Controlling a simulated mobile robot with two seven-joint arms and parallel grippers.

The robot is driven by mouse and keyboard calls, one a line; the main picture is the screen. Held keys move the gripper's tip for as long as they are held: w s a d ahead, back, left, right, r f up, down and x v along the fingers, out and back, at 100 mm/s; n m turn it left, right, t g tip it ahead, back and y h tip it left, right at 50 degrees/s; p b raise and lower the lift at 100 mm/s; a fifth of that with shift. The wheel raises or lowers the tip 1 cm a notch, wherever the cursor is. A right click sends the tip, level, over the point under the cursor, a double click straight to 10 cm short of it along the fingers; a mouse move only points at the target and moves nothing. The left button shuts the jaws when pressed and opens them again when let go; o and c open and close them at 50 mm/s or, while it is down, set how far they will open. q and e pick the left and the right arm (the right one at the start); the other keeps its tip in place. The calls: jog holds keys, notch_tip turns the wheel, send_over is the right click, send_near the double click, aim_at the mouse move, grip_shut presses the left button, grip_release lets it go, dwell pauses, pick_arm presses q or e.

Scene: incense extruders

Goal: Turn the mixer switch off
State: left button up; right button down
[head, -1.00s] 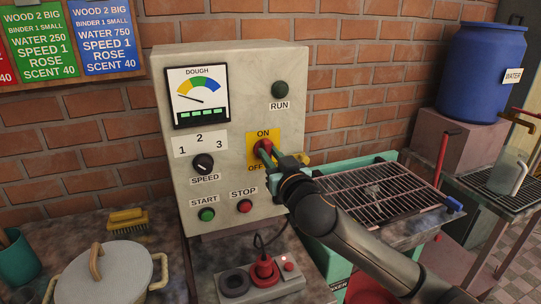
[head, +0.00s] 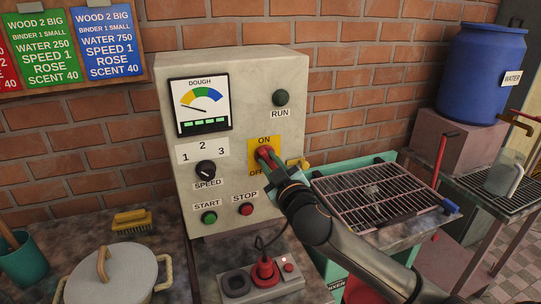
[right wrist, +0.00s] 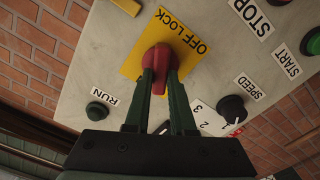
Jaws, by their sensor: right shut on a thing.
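The mixer switch is a red rotary handle (head: 264,153) on a yellow plate (head: 254,143) marked ON above and OFF below. My right gripper (head: 269,161) is shut on the handle, partly covering it and the OFF label. In the right wrist view, the two dark fingers (right wrist: 160,82) lie on either side of the red handle (right wrist: 158,58). There the handle sits at a slant to the plate's edges, and the lettering reads OFF LOCK. My left gripper is not in view.
The panel (head: 235,95) also bears a dough gauge (head: 200,103), RUN lamp (head: 281,98), speed knob (head: 205,170), green START (head: 209,217) and red STOP (head: 246,210) buttons. A small control box (head: 262,285) sits below. A wire rack (head: 375,195) lies right, under my arm's side.

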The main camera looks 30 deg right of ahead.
jog(key=n+p, duration=0.1)
jog(key=n, duration=0.2)
jog(key=n+p, duration=0.1)
jog(key=n, duration=0.1)
jog(key=shift+a+f+n, duration=0.1)
jog(key=shift+n, duration=0.3)
jog(key=n, duration=0.5)
jog(key=shift+f+n+p, duration=0.25)
jog(key=shift+n+p, duration=0.05)
jog(key=shift+n, duration=0.4)
jog(key=c, duration=0.8)
grip_release()
jog(key=shift+o, duration=0.2)
